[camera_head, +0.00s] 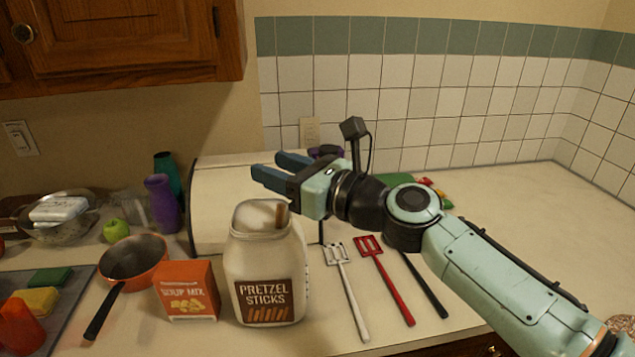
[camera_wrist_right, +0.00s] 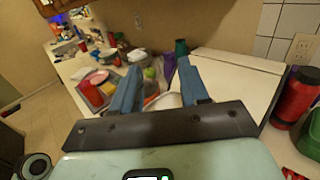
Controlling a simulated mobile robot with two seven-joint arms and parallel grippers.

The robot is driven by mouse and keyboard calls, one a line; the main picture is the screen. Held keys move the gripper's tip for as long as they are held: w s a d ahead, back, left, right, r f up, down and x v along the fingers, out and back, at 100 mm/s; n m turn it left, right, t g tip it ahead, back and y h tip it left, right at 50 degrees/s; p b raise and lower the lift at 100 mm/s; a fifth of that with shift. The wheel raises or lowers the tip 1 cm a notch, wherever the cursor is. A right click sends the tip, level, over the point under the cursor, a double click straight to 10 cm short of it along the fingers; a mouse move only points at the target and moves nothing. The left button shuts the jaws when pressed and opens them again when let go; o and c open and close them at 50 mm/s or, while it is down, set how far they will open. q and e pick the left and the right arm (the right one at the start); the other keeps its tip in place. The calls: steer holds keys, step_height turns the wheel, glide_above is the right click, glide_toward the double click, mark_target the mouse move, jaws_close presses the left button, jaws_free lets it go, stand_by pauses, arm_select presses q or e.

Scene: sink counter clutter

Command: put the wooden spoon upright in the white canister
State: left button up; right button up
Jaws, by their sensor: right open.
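The white canister (camera_head: 243,262), labelled "PRETZEL STICKS", stands upright near the front of the counter with its mouth open. A brown wooden end (camera_head: 281,215), which looks like part of the wooden spoon, shows at the right side of its mouth. It seems to be inside the canister; its lower part is hidden or blurred through the wall. My right gripper (camera_head: 268,168) is above and behind the canister mouth, fingers pointing left, open and empty. Its spread fingers also show in the right wrist view (camera_wrist_right: 158,78). My left gripper is not in view.
An orange soup mix box (camera_head: 188,291) and a pan (camera_head: 133,260) stand left of the canister. A white spatula (camera_head: 346,285), a red spatula (camera_head: 384,278) and a black utensil (camera_head: 424,284) lie to the right. A purple bottle (camera_head: 162,203) stands behind left. The right counter is mostly clear.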

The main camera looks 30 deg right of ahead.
steer(key=v, duration=1)
steer(key=shift+s+d, duration=0.15)
steer(key=shift+s, duration=0.2)
stand_by(0.3)
